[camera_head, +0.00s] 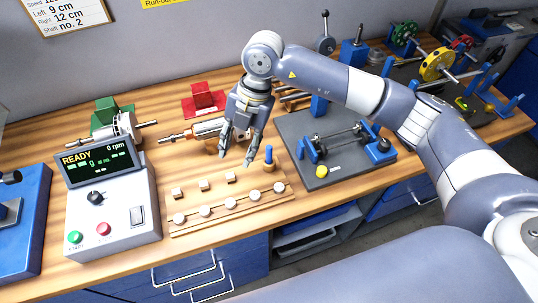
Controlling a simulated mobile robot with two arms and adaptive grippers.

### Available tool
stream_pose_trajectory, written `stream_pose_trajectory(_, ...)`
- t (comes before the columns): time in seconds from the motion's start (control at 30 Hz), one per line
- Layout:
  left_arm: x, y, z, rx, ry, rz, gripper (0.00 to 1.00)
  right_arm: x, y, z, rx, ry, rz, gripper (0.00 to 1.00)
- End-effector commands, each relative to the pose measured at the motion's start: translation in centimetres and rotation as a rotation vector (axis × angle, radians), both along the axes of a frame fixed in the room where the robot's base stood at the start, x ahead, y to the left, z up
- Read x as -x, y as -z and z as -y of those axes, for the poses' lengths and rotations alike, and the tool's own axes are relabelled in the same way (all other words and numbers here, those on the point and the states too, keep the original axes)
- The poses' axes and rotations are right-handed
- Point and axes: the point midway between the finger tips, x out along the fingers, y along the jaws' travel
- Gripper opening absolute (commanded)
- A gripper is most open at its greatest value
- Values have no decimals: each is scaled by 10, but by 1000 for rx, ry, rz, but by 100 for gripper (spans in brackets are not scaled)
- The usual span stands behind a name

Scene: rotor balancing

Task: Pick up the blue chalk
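A short blue stick, which looks like the blue chalk (268,151), stands upright in a small tan holder (268,164) on the bench. My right gripper (236,158) comes down from above, its fingers apart and nothing visible between them. Its fingertips are just left of the blue chalk in the picture and do not appear to touch it. Their exact height above the bench is hard to tell. My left gripper is not in view.
A wooden weight board (228,218) with several pale discs and blocks lies in front. A motor with a copper-coloured body (207,127) sits behind the gripper. A READY console (110,205) stands left.

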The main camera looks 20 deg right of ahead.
Motion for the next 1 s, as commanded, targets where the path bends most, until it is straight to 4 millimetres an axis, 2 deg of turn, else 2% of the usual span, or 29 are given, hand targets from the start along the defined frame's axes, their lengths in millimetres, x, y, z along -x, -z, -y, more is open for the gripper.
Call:
stream_pose_trajectory(0.03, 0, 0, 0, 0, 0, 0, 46, -11, -2, 24, 93, 43, 12, 39)
stream_pose_trajectory(0.1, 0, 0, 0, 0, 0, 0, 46, -19, -5, 50, 192, 92, 19, 39)
stream_pose_trajectory(0.23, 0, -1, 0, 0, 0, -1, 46, -26, -8, 75, 289, 147, 26, 39)
stream_pose_trajectory(0.53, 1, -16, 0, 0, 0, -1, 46, -26, 33, 80, 306, 156, 23, 39)
stream_pose_trajectory(0.73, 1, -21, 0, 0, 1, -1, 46, -27, 48, 80, 304, 155, 24, 39)
stream_pose_trajectory(0.87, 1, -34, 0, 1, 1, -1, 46, -28, 61, 82, 306, 155, 21, 39)
stream_pose_trajectory(1.0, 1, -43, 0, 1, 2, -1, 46, -29, 82, 83, 305, 155, 21, 39)
